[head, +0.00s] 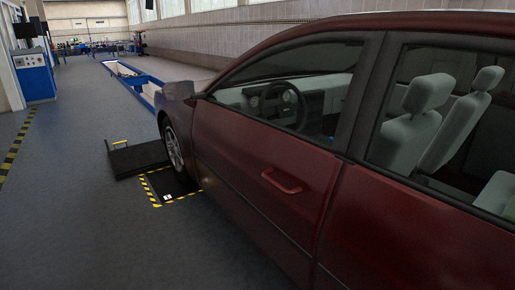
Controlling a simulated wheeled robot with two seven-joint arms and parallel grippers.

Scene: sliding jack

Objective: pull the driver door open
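A dark red car fills the right side of the head view. Its driver door (240,160) is the front side door, and it looks shut, flush with the body. The red door handle (283,182) is a raised bar near the rear edge of that door. Through the door window the steering wheel (283,105) shows. Neither of my grippers is in the view, so nothing is seen touching the handle or the door.
A side mirror (178,90) juts from the door's front. A black platform (138,158) lies by the front wheel (172,146), near a floor plate edged in yellow-black tape (158,204). A blue cabinet (35,78) stands far left.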

